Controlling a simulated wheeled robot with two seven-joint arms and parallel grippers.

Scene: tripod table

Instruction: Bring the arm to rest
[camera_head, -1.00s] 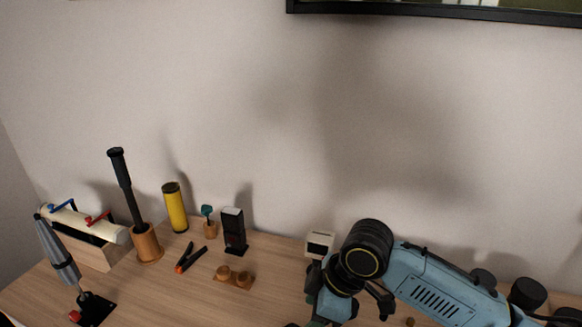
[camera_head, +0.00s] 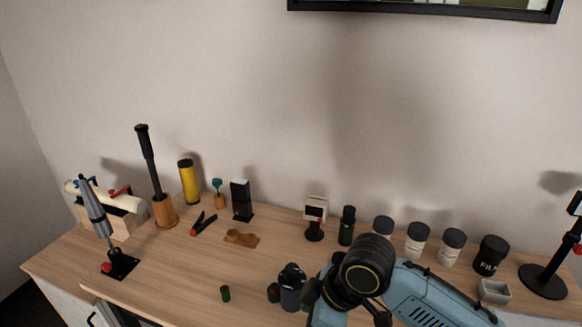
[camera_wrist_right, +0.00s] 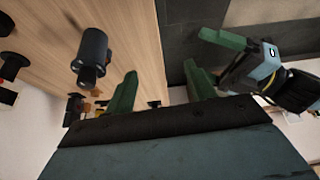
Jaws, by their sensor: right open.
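My right arm (camera_head: 360,270), light blue with a black joint, reaches in at the lower right of the head view, in front of the table's near right part. Its gripper is hidden from the head view. In the right wrist view my right gripper (camera_wrist_right: 160,92) shows two green fingers spread wide with nothing between them. The wooden table (camera_head: 180,270) lies to the left of the fingers there. My left gripper (camera_wrist_right: 225,40) seems to show at the upper right of that view as a green finger on a blue and black link; its opening is unclear.
White jars (camera_head: 417,240), a black film canister (camera_head: 490,253), a grey tray (camera_head: 494,291) and a stand (camera_head: 545,280) are at the right. A tripod (camera_head: 97,215) stands left.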

